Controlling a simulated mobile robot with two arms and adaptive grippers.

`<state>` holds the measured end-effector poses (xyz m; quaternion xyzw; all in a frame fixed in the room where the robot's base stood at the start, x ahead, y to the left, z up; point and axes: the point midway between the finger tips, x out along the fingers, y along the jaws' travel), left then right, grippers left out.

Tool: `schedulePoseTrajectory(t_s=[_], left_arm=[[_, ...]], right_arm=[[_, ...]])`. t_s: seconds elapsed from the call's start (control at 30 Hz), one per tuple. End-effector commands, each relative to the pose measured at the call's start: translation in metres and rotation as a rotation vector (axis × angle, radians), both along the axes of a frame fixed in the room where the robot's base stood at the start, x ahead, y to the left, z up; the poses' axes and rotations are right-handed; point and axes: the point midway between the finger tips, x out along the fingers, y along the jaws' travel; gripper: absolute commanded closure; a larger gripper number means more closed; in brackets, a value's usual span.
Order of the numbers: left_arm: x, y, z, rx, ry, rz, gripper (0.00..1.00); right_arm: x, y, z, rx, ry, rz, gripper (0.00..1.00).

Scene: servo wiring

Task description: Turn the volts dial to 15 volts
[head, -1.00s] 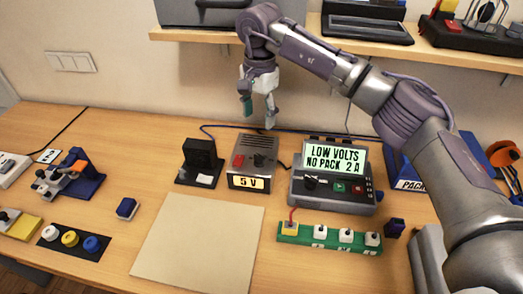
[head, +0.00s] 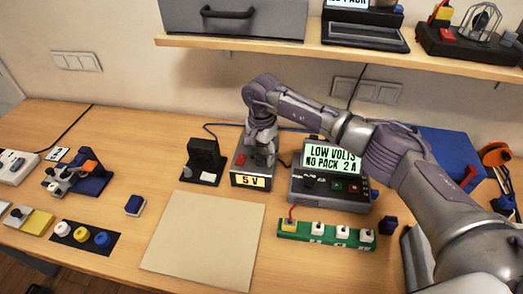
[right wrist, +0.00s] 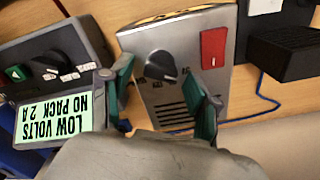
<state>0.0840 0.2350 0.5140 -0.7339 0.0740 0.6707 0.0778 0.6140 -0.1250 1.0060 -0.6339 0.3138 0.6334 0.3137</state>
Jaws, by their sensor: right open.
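The power supply (head: 240,179) is a grey box with a red switch (head: 240,159) and a lit display (head: 250,181) reading 5 V. In the right wrist view its top (right wrist: 190,92) shows a black dial (right wrist: 161,66) with small marks around it, and the red switch (right wrist: 213,48). My right gripper (head: 262,157) is above the supply and covers the dial in the head view. In the right wrist view its open fingers (right wrist: 165,100) are on either side of the dial's line, with nothing between the tips. My left gripper is out of view.
The charger (head: 335,186) beside the supply reads LOW VOLTS NO PACK 2 A; its knob shows in the wrist view. A black stand (head: 203,160) is left of the supply. A green strip (head: 325,234) and a beige mat (head: 204,240) lie in front. A shelf (head: 300,47) hangs above.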

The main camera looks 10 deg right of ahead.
Motion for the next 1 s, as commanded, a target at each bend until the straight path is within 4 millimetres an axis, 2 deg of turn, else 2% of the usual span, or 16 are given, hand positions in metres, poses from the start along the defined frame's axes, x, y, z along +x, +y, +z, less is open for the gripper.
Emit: schedulePoseTrajectory(t_s=[0.23,0.5,0.6,0.83,1.0], left_arm=[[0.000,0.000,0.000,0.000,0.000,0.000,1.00],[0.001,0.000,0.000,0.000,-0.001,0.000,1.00],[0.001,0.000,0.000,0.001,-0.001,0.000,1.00],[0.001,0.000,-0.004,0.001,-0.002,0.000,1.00],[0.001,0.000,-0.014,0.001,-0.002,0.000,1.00]], right_arm=[[0.000,0.000,-0.001,0.000,0.000,0.000,0.41],[0.000,0.000,-0.001,0.001,0.001,0.000,0.86],[0.000,0.000,-0.001,0.001,0.001,0.000,0.99],[0.000,0.000,-0.001,0.001,0.000,-0.024,0.99],[0.000,0.000,-0.003,0.000,0.000,-0.094,0.99]])
